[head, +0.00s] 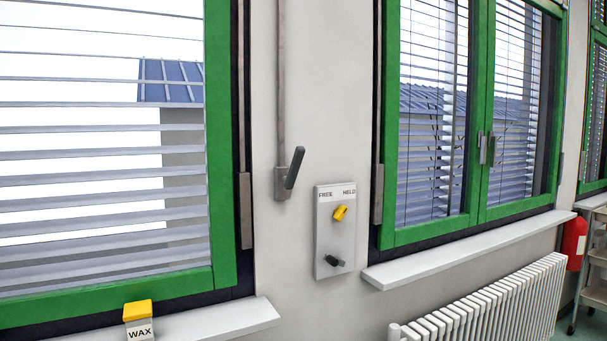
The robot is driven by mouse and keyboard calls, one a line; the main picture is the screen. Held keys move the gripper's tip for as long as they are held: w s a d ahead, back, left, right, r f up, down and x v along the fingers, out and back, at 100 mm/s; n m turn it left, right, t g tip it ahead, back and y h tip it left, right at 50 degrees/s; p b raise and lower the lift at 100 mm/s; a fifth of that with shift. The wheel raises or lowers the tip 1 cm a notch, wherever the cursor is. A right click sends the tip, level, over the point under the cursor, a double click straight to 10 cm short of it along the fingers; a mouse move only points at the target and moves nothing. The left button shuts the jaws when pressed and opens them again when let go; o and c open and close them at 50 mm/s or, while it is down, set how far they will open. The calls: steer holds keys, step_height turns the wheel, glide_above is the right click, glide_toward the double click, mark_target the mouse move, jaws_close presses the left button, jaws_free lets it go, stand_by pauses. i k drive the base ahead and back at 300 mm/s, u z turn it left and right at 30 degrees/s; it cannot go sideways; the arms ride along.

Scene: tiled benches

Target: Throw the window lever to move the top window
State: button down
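The window lever (294,168) is a dark grey handle on a grey bracket on the white wall, between the two green-framed windows. It tilts up and slightly to the right. A grey vertical rod (281,80) runs from its bracket up out of the picture. The top window that it moves is not visible here. To the lower right of the lever, a pale wall panel (333,222) is marked FREE on the left and HELD on the right. It carries a yellow knob (340,213), angled up to the right, and a black knob (334,261) below. My gripper is not in view.
A left window (218,150) and a right window (388,130) have blinds. A yellow-topped WAX box (138,320) stands on the left sill (230,318). The right sill (450,240) juts out above a white radiator (490,305). A red extinguisher (572,240) and shelving (597,260) are far right.

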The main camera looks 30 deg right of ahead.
mark_target(290, 181)
steer(key=u, duration=0.25)
steer(key=i, duration=1)
